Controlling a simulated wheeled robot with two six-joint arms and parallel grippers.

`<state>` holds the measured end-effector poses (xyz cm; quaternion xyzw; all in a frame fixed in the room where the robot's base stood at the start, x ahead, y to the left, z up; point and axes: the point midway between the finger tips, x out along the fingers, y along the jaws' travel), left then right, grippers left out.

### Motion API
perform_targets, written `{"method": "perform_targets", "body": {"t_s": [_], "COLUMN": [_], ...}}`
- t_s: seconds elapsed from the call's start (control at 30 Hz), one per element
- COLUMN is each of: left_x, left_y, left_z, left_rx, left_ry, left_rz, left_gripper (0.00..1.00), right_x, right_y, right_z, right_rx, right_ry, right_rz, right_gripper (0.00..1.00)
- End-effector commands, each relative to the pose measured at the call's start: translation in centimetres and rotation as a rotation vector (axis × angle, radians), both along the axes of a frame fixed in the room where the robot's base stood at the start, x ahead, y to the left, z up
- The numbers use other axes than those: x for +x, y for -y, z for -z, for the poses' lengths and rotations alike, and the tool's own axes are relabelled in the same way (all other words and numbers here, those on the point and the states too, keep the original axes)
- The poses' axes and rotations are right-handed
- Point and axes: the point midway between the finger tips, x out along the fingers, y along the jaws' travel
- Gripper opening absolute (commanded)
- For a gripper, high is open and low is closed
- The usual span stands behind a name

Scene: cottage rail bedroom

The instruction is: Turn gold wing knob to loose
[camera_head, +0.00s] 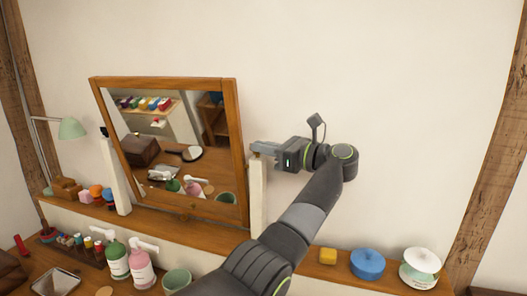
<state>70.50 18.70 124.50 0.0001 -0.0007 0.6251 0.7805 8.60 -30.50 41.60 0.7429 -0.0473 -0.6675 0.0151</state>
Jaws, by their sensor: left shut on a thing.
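A tilting mirror (237,130) in a wooden frame hangs between two cream posts above a wooden shelf. My left gripper (262,148) is at the top of the right post (256,193), beside the mirror's right edge. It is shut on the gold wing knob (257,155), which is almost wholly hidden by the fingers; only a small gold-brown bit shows. The knob's turn angle cannot be told. A dark knob (103,132) shows at the top of the left post (117,180). My right gripper is not in view.
A green lamp (72,128) and small blocks stand at the left. Pump bottles (140,262) and a green cup (177,280) stand below the mirror. A yellow block (327,256), a blue pot (368,263) and a white jar (420,268) are at the right. The wall above is bare.

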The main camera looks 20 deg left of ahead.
Motion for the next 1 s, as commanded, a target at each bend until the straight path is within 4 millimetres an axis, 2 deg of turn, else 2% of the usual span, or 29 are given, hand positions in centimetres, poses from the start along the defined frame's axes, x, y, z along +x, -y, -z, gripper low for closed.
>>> {"method": "perform_targets", "body": {"t_s": [0.83, 0.9, 1.0], "left_x": [0.1, 0.1, 0.1], "left_y": [-0.06, -0.06, -0.05], "left_z": [0.04, 0.05, 0.05], "left_rx": [-0.002, -0.002, -0.002], "left_ry": [-0.001, -0.001, -0.001], "left_rz": [-0.065, -0.065, -0.065], "left_gripper": [0.0, 0.13, 0.26], "right_x": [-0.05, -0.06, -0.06], "right_y": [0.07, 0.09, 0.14], "right_z": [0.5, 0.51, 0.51], "right_rx": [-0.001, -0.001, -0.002], "right_ry": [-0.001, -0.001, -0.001], "right_rz": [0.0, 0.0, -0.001], "right_gripper": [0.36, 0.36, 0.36]}}
